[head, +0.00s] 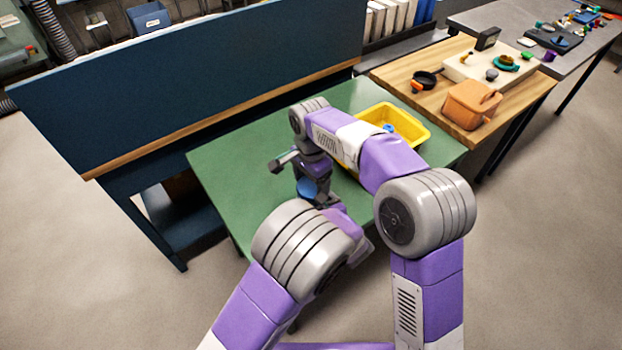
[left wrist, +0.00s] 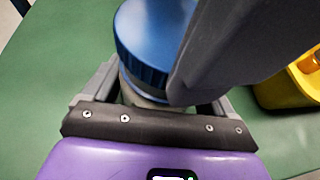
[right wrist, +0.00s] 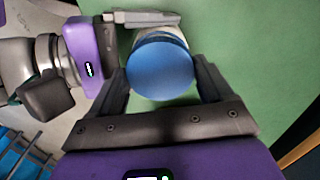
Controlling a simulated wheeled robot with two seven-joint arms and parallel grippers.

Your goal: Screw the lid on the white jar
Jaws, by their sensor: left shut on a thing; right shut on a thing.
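The blue lid (head: 308,189) is above the green table in the head view. In the left wrist view the lid (left wrist: 152,38) sits over the pale jar (left wrist: 142,95). My left gripper (left wrist: 150,88) is shut around the jar body below the lid, and its fingertips are partly hidden. My right gripper (right wrist: 162,78) is shut on the lid (right wrist: 160,70), one finger on each side. A whitish edge of the jar (right wrist: 178,33) shows beyond the lid in the right wrist view. I cannot tell how far the lid is seated.
The green table (head: 235,160) is mostly clear. A yellow bin (head: 412,125) with something blue inside stands behind my right arm. A dark blue panel (head: 200,75) borders the left.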

